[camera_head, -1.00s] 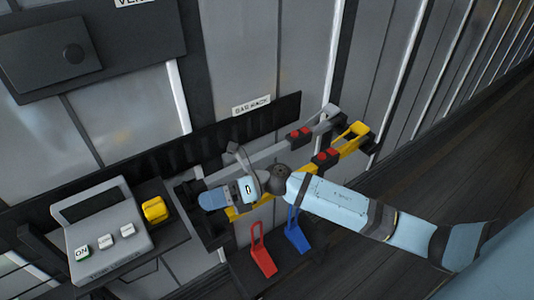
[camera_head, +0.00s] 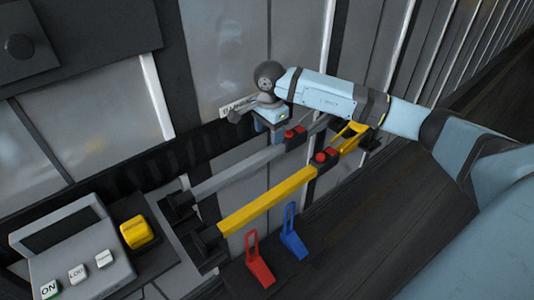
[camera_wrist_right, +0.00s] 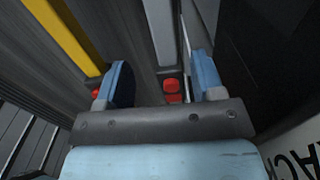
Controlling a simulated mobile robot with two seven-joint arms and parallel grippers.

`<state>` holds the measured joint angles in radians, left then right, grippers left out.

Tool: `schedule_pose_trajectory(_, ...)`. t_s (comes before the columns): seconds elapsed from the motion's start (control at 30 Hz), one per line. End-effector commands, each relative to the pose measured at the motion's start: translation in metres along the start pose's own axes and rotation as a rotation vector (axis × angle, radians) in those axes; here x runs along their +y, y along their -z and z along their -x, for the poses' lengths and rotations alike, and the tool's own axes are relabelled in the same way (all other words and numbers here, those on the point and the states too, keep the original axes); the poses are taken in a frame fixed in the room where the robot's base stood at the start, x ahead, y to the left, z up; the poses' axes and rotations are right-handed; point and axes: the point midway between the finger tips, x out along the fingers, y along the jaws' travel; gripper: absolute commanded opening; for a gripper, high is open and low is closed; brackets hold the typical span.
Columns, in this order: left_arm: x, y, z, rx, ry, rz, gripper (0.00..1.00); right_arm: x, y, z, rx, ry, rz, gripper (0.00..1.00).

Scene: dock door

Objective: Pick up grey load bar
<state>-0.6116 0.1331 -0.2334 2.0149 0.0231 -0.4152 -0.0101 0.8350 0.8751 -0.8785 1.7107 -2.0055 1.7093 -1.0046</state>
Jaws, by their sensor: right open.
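The grey load bar (camera_head: 240,170) runs diagonally along the wall rack in the head view, behind the yellow bar (camera_head: 265,201). A red button (camera_head: 294,132) sits on a dark block toward its far end. My right gripper (camera_head: 272,138) is open and points down above the far part of the grey bar, close to that button. In the right wrist view the two blue fingers (camera_wrist_right: 162,82) are apart, with the red button (camera_wrist_right: 172,86) and the grey bar (camera_wrist_right: 160,30) showing between them. Contact cannot be told. My left gripper is not in view.
A grey console (camera_head: 75,250) with buttons and a yellow button box (camera_head: 136,231) stand at the lower left. A red lever (camera_head: 258,262) and a blue lever (camera_head: 293,238) stick out below the bars. The yellow bar runs close beside the grey one. Dark floor (camera_head: 400,190) lies open at right.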

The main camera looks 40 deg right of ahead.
Motion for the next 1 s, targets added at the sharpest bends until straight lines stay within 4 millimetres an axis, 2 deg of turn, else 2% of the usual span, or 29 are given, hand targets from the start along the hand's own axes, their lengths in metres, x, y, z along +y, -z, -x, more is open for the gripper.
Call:
schedule_pose_trajectory(0.13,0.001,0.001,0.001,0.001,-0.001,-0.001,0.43,0.0,-0.001,-0.021,-0.002,-0.002,0.0,0.62)
schedule_pose_trajectory(0.37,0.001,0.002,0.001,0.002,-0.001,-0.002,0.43,-0.001,-0.002,-0.034,-0.003,0.0,0.0,0.62)
schedule_pose_trajectory(0.7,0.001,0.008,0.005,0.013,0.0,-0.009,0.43,-0.003,-0.005,-0.079,-0.004,-0.001,-0.001,0.62)
schedule_pose_trajectory(0.93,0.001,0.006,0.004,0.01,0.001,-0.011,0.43,-0.003,-0.005,-0.081,-0.003,0.001,0.0,0.62)
schedule_pose_trajectory(1.0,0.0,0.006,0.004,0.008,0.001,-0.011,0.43,-0.003,-0.005,-0.081,-0.003,0.001,0.0,0.46)
